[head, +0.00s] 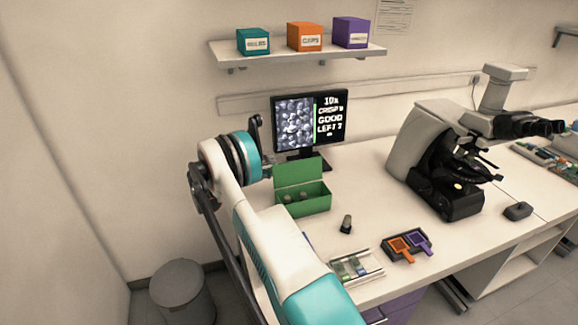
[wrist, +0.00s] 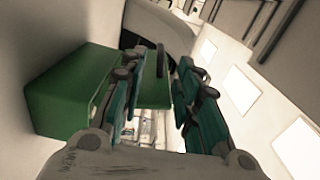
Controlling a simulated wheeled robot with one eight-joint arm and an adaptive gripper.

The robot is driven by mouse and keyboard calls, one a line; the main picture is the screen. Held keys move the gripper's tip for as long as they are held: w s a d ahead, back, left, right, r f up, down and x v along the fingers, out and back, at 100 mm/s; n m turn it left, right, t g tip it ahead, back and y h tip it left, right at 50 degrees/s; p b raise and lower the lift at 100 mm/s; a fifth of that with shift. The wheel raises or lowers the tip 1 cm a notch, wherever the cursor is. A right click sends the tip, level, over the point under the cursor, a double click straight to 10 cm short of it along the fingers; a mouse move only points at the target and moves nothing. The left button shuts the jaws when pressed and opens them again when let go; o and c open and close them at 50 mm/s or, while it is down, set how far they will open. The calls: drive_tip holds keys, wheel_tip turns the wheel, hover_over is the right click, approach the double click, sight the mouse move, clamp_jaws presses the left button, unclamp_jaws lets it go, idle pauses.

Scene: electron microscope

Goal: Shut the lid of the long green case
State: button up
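The long green case (head: 306,205) stands on the white bench in front of the monitor in the head view. Its lid (head: 298,171) stands up, open, along the back edge. Small dark round items lie inside the case. In the wrist view a large green surface of the case (wrist: 62,98) fills the left, and a green panel (wrist: 155,94) shows behind and between my fingers. My gripper (wrist: 163,65) has its two teal fingers apart. In the head view it is mostly hidden by my wrist, left of the lid. I cannot tell if it touches the case.
A small dark-capped vial (head: 346,225) stands right of the case. A slide tray (head: 355,268) and a dark holder with orange and purple pieces (head: 389,253) lie nearer the front. A monitor (head: 290,93) stands behind the case, a microscope (head: 421,140) farther right.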

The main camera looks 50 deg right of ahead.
sight(289, 163)
drive_tip(key=b+x, duration=0.2)
drive_tip(key=x, duration=0.6)
drive_tip(key=shift+d, duration=0.1)
drive_tip(key=shift+s, duration=0.1)
clamp_jaws()
